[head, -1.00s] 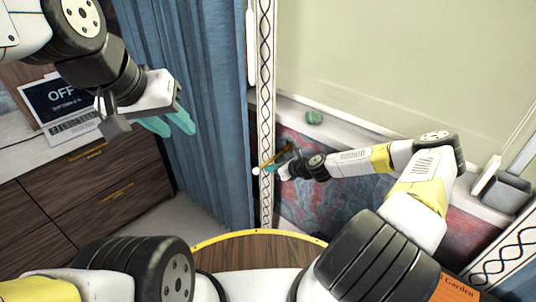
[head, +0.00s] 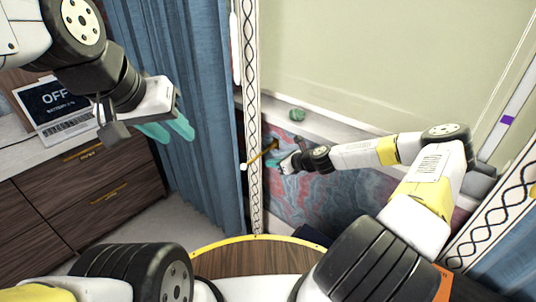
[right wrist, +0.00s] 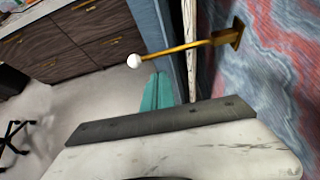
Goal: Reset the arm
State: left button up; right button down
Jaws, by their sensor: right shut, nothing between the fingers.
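My left gripper (head: 172,132) hangs at the upper left of the head view, in front of the blue curtain. Its two teal fingers are apart with nothing seen between them. My right gripper (head: 273,162) reaches forward near the patterned wall panel. It is shut and empty. In the right wrist view its teal fingers (right wrist: 158,91) lie side by side, below the brass rod. My right arm is stretched out to the front right in the head view.
A brass rod with a white ball end (right wrist: 185,48) sticks out from the patterned panel (head: 330,200), close to my right gripper. A blue curtain (head: 185,60), dark wooden drawers (head: 75,190) and a laptop (head: 55,105) are at left. A round wooden top (head: 255,260) is close below.

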jog(key=shift+s+d+r, duration=0.15)
jog(key=shift+s+d, duration=0.1)
jog(key=s+d+r+n+g+h, duration=0.1)
jog(key=s+d+r+n+h, duration=0.1)
jog(key=s+r+n, duration=0.6)
jog(key=s+d+r+n+g+h, duration=0.1)
jog(key=s+r+n+g+h, duration=0.2)
jog(key=r+n, duration=0.5)
jog(key=s+d+r+n+h, duration=0.2)
jog(key=s+r+n, duration=0.4)
jog(key=r, duration=0.5)
jog(key=s+r+n+t, duration=0.1)
jog(key=s+r+n, duration=0.1)
jog(key=s+r, duration=0.4)
jog(key=s+d+r+n+t, duration=0.1)
jog(key=s+r+n, duration=0.2)
jog(key=s, duration=0.9)
notch_tip(320, 180, up, 3)
jog(key=shift+s+d+f+n, duration=0.15)
jog(key=shift+s+d+n, duration=0.05)
jog(key=shift+s+n, duration=0.1)
jog(key=shift+d, duration=0.15)
